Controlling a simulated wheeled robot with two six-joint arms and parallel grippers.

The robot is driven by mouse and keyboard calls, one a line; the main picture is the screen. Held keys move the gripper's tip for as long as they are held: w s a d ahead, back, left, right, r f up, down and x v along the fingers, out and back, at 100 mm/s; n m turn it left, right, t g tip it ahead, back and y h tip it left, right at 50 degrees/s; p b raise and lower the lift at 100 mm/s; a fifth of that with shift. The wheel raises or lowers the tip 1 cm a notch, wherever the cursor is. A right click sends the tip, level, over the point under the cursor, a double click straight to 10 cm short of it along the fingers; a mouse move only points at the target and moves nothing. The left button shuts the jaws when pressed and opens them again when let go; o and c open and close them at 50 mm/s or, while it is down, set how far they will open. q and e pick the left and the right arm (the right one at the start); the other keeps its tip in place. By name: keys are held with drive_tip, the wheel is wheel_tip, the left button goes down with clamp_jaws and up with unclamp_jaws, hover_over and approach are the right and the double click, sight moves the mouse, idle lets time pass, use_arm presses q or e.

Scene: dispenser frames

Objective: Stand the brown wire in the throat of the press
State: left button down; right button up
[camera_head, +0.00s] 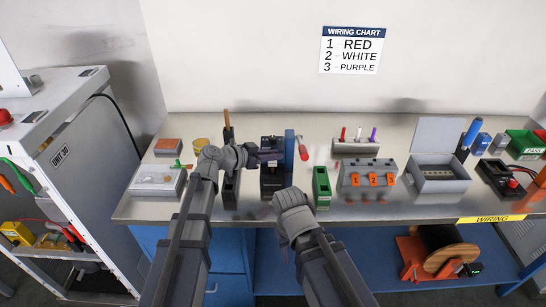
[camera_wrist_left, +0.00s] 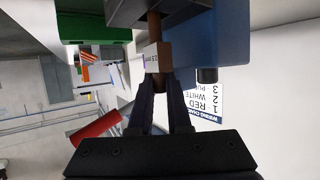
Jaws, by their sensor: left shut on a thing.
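My left gripper (camera_head: 268,155) is at the press (camera_head: 289,150), a dark and blue device with a red handle. In the left wrist view, the left gripper (camera_wrist_left: 160,85) is shut on a pale block with small print on it. The brown wire (camera_wrist_left: 155,27) runs out of this block, up to the dark grey part of the press (camera_wrist_left: 135,12). I cannot tell whether the wire's end is inside the throat or only in front of it. The held wire is not clear in the head view. My right arm is low in the middle; its gripper does not show.
A green block (camera_head: 321,185) stands right of the press. A grey block with orange number tags (camera_head: 368,176) and an open grey box (camera_head: 440,178) stand further right. A dark holder with an orange-brown stick (camera_head: 227,120) is left of the press. The bench's front edge is mostly clear.

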use_arm(q)
drive_tip(key=shift+f, duration=0.2)
drive_tip(key=c, duration=1.2)
unclamp_jaws()
drive_tip(key=shift+o, duration=0.2)
drive_tip(key=shift+r, duration=0.15)
